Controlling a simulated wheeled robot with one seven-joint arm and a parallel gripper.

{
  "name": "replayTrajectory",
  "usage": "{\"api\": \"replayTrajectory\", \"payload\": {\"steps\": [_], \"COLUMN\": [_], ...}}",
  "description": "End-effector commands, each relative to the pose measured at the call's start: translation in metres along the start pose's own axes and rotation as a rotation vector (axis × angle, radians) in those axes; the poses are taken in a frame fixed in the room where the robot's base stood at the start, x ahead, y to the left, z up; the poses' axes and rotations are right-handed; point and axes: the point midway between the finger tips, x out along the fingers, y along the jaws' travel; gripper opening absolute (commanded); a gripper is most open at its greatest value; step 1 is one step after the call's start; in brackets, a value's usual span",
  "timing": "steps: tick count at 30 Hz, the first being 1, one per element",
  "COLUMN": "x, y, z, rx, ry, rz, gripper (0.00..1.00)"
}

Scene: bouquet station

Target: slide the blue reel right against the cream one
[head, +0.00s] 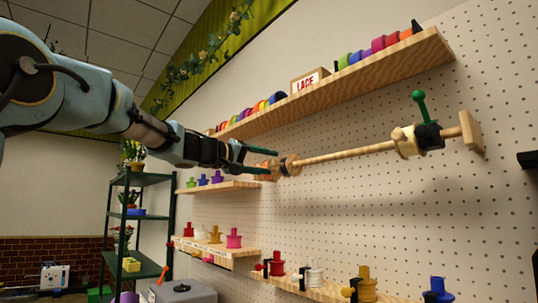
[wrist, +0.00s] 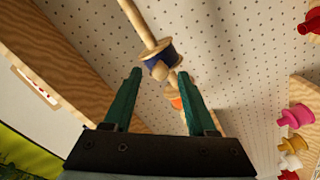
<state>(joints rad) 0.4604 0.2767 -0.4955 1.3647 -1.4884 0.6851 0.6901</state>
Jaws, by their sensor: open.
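The cream reel (head: 405,142) is farther right on the same rod, beside a black clamp with a green knob. A long bare stretch of rod lies between the reels. I cannot tell whether a finger touches anything. The cream reel is not seen in the wrist view.
A long shelf (head: 350,82) with coloured rolls and a LACE box runs above the rod. Lower shelves hold coloured reels, such as a pink one (head: 234,239). A green rack (head: 144,180) stands left. Open pegboard (head: 340,215) lies below the rod.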

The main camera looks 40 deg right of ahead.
Motion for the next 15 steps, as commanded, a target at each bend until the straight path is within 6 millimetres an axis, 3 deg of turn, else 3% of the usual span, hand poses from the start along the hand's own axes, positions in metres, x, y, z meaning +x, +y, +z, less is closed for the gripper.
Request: {"api": "replayTrajectory", "payload": {"steps": [5, 14, 15], "x": [0.0130, 0.0145, 0.0144], "y": [0.0008, -0.0008, -0.0008], "z": [-0.0005, 0.0003, 0.0003], "rx": [0.000, 0.000, 0.000], "ry": [0.000, 0.001, 0.001], "rz": [0.000, -0.001, -0.001], "gripper": [0.57, 0.57, 0.53]}}
